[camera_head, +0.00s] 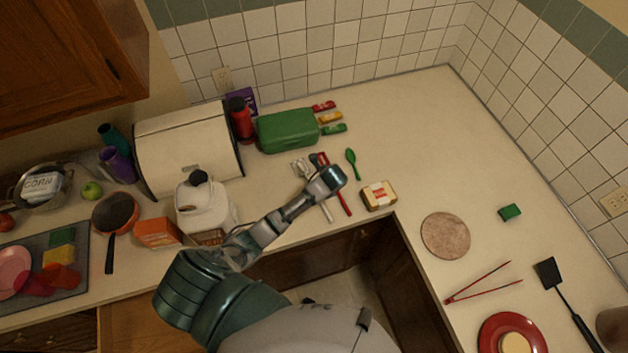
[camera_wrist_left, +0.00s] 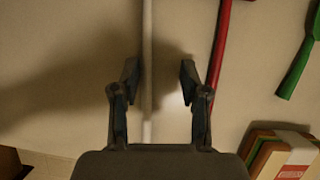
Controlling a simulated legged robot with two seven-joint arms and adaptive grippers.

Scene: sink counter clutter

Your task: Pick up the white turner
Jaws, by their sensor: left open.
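The white turner lies on the counter near the middle of the head view, its slotted head (camera_head: 301,168) showing left of my wrist and its handle end (camera_head: 326,211) below it. My left gripper (camera_head: 329,180) is over its middle and hides part of it. In the left wrist view the white handle (camera_wrist_left: 147,45) runs lengthwise between the two spread fingers of the gripper (camera_wrist_left: 160,76), nearer the left finger. The gripper is open and not closed on the handle. My right gripper is not in view.
A red utensil (camera_head: 346,204) lies close on the right; its handle (camera_wrist_left: 219,45) passes just beside the right finger. A green spoon (camera_head: 352,163) and a small packaged block (camera_head: 379,196) are further right. A green case (camera_head: 288,130) stands behind. A white jug (camera_head: 203,207) stands left.

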